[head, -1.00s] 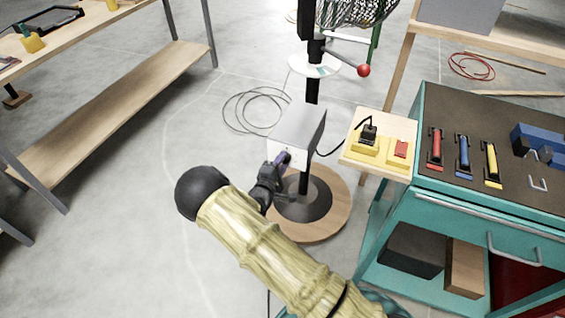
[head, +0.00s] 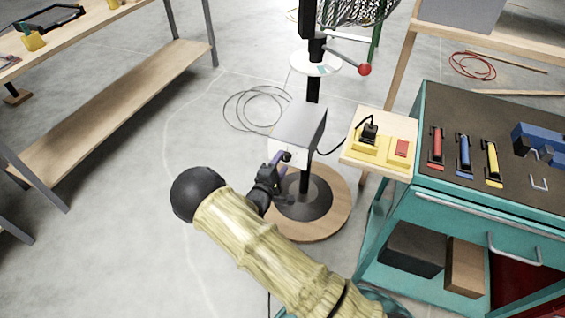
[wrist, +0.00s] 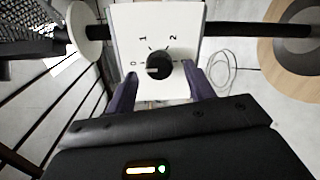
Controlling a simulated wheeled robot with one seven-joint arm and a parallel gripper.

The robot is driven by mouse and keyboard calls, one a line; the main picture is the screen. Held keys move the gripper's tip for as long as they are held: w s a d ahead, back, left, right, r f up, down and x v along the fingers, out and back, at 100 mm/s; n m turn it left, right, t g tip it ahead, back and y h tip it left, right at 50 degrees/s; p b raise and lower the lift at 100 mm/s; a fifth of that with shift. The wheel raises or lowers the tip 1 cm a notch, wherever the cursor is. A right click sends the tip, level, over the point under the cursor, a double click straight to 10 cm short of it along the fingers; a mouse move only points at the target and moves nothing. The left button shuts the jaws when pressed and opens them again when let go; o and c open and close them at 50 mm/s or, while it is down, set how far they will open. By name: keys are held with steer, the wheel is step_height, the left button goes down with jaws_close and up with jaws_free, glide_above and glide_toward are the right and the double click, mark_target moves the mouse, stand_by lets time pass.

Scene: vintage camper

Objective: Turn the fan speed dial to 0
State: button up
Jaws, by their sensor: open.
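The fan speed dial (wrist: 160,69) is a black round knob on the white face of the control box (wrist: 125,18). The marks 0, 1 and 2 run around its left and upper sides. A pale mark on the knob points left, roughly toward the 0. In the head view the dial (head: 287,157) shows small on the grey box (head: 300,125) on the fan's pole. My gripper (wrist: 164,77) is open, its two purple fingers either side of the dial and a little below it in the wrist view. I cannot tell whether they touch it. In the head view my gripper (head: 279,160) is close before the box face.
The fan's round wooden base (head: 318,226) stands on the floor under the box. A small wooden shelf (head: 377,163) with a yellow socket block is right of the box, beside a teal tool cabinet (head: 385,235).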

steer(key=v, duration=1.6)
steer(key=w+d+r+m+g+y, duration=0.5)
steer(key=d+r+m+g+y, duration=0.1)
steer(key=d+m+g, duration=0.3)
steer(key=s+d+r+m+g, duration=0.2)
steer(key=s+d+r+m, duration=0.25)
steer(key=s+d, duration=0.35)
steer(key=s+d+r+m+g, duration=0.3)
steer(key=s+d+r, duration=0.3)
steer(key=s+d, duration=0.2)
step_height(320, 180, up, 17)
steer(key=p, duration=1.6)
steer(key=shift+y+p, duration=0.3)
steer(key=shift+p, duration=0.1)
